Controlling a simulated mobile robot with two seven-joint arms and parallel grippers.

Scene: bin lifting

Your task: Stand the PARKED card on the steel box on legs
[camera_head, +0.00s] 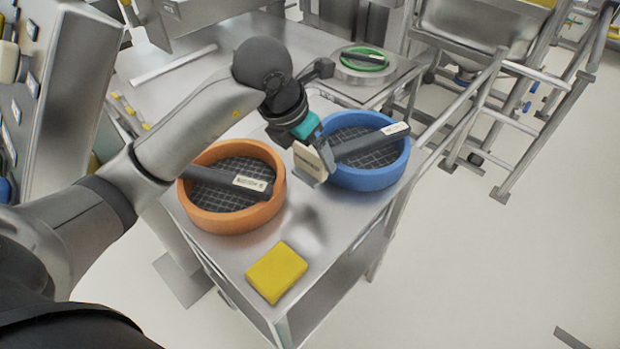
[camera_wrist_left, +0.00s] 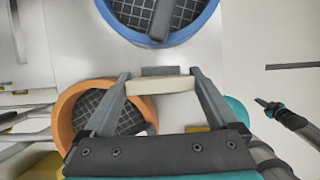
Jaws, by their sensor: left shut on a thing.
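My left gripper (camera_head: 318,152) is shut on a small beige card with a grey foot (camera_head: 309,163). It holds the card above the steel table, between the orange and blue sieves. The card's lettering is too small to read. In the left wrist view the card (camera_wrist_left: 160,86) spans between the fingertips of my left gripper (camera_wrist_left: 159,79). My right gripper (camera_wrist_left: 264,103) shows small at the right of that view, and its jaws are too small to judge. A steel box-like hopper on a legged frame (camera_head: 440,28) stands at the top right; I cannot tell whether it is the task's box.
The steel table (camera_head: 235,265) carries an orange sieve (camera_head: 207,222), a blue sieve (camera_head: 372,180) and a yellow block (camera_head: 277,271). Black labelled bars lie across both sieves. A green ring (camera_head: 362,58) sits on a round base farther back. Steel steps with rails (camera_head: 505,120) stand right.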

